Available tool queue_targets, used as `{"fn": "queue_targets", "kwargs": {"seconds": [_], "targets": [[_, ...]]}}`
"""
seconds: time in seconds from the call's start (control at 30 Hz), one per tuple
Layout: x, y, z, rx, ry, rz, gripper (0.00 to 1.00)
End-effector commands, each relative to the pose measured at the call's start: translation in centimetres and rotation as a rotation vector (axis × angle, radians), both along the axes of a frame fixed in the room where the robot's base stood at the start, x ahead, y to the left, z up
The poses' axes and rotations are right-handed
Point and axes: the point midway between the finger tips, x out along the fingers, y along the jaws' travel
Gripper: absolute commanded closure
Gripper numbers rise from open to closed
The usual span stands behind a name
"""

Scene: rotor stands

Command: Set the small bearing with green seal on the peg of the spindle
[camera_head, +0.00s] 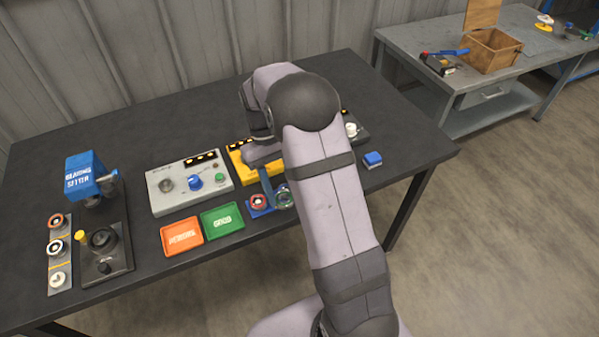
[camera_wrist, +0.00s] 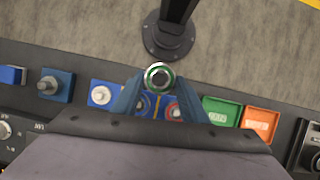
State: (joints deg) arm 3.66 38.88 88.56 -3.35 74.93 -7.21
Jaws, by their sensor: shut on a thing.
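The small bearing with the green seal (camera_wrist: 158,76) is between the blue fingertips of my gripper (camera_wrist: 157,86) in the wrist view. The gripper is shut on it and holds it out with its ring face to the camera. In the head view the bearing (camera_head: 284,198) shows beside my arm, close to the front edge of the table. A dark blue base with an upright grey peg (camera_wrist: 50,85), which looks like the spindle, is left of the gripper in the wrist view. Its peg looks bare. My arm hides it in the head view.
A blue base with a pale round part (camera_wrist: 101,95) lies between peg and gripper in the wrist view. A red-sealed bearing (camera_head: 258,202), a green tray (camera_head: 222,219), an orange tray (camera_head: 182,236) and a grey control box (camera_head: 190,184) are nearby. A small blue block (camera_head: 372,159) stands right.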

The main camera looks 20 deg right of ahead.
Motion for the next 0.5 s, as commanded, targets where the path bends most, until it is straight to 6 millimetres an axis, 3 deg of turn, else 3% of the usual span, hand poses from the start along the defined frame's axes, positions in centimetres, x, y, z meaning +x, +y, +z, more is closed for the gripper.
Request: {"fn": "queue_targets", "kwargs": {"seconds": [0.17,0.5], "targets": [[1.5,4.9,-1.2,0.001,0.003,-0.253,0.85],[9.5,12.7,0.6,0.002,0.000,-0.852,0.85]]}}
